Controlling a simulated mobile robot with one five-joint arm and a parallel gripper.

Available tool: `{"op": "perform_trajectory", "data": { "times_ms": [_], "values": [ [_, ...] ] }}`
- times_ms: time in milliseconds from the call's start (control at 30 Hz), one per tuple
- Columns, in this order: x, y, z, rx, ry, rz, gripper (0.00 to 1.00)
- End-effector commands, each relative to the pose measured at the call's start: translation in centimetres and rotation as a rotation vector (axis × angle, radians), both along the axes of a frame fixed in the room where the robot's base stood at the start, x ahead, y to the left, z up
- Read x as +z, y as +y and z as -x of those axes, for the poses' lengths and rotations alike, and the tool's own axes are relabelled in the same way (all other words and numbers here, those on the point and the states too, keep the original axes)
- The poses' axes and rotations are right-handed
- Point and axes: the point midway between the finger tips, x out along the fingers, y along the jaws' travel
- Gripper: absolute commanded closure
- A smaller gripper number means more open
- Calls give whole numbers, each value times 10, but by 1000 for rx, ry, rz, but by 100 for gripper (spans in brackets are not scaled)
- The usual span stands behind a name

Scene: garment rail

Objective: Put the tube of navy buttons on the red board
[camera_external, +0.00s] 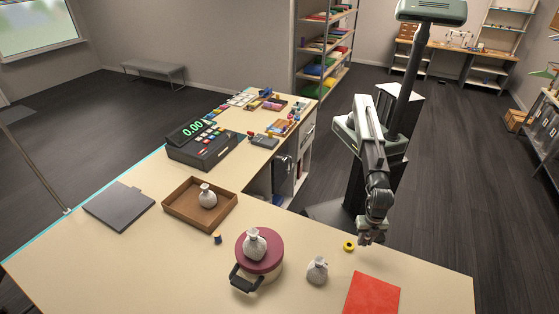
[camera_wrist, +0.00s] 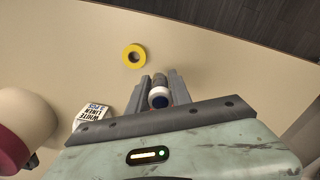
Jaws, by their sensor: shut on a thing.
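My gripper (camera_wrist: 160,84) is shut on a small tube with a white rim and a dark navy end (camera_wrist: 159,98), which I take to be the tube of navy buttons. In the external view my gripper (camera_external: 368,238) is at the counter's right edge, just right of a yellow ring; the held tube cannot be made out there. The red board (camera_external: 372,294) lies flat at the front right of the counter, in front of my gripper and apart from it. Its top looks bare.
A yellow ring (camera_wrist: 133,56) lies near my gripper. A pale labelled sack (camera_external: 317,270) stands left of the board. Left of it is a pot with a burgundy lid (camera_external: 271,265) bearing another sack. A small navy item (camera_external: 217,238) and a brown tray (camera_external: 171,222) are farther left.

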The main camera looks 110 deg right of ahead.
Motion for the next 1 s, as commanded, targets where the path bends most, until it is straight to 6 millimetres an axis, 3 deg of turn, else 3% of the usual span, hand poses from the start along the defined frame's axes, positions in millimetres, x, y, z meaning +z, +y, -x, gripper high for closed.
{"op": "perform_trajectory", "data": {
  "times_ms": [100,267,700,833,1000],
  "values": [
    [-1,8,15,25,0,0,100],
    [-2,13,14,29,0,0,100],
    [-14,121,-50,28,0,0,100],
    [-15,137,-60,28,0,0,100],
    [-15,139,-61,28,0,0,100]
  ]
}}
